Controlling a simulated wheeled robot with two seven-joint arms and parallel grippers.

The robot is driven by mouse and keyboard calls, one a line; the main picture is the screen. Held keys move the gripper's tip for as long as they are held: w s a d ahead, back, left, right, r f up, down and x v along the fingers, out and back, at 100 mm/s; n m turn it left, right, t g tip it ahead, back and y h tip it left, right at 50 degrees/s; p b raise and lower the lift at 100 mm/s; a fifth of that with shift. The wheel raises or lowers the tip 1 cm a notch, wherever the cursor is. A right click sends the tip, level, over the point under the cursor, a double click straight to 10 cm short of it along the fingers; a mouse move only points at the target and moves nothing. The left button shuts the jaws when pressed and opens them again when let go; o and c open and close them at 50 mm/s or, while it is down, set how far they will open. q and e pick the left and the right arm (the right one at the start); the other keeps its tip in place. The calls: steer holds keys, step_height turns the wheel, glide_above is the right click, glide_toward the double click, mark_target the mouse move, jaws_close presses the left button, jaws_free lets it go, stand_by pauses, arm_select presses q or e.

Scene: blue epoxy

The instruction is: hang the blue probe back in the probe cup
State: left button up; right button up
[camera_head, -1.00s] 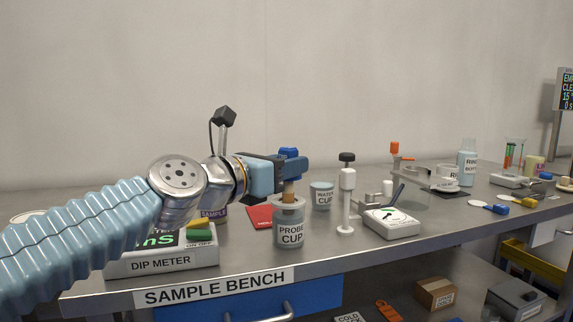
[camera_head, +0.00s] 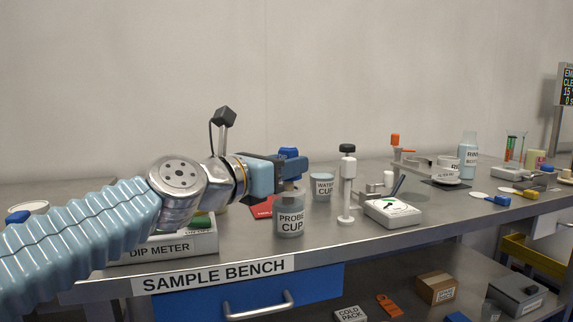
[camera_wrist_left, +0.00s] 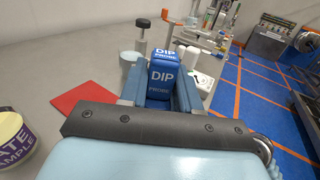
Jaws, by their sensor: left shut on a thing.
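My left gripper (camera_head: 290,168) is shut on the blue probe (camera_head: 289,153), just above the grey probe cup (camera_head: 290,222) on the bench. The probe's blue top shows above the jaws. Its short lower part shows between the jaws and the cup's top, and its lower end is hidden, so I cannot tell how deep it sits. In the left wrist view the probe (camera_wrist_left: 160,84), marked DIP PROBE, sits between the jaws; the probe cup is hidden there. My right gripper is not in view.
A water cup (camera_head: 322,187) and a white stand with a black knob (camera_head: 347,185) stand right of the probe cup. The dip meter (camera_head: 160,248) is partly behind my left arm. A red pad (camera_head: 262,208) lies behind the cup. A white device (camera_head: 393,212) stands farther right.

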arm_select(q)
steer(key=shift+f+b, duration=0.8)
steer(key=shift+f, duration=0.15)
steer(key=o, duration=1.1)
steer(key=shift+v, duration=2.5)
steer(key=shift+a, duration=0.1)
steer(key=v, duration=1.3)
steer(key=shift+s+a, duration=0.25)
steer(key=shift+s, duration=0.05)
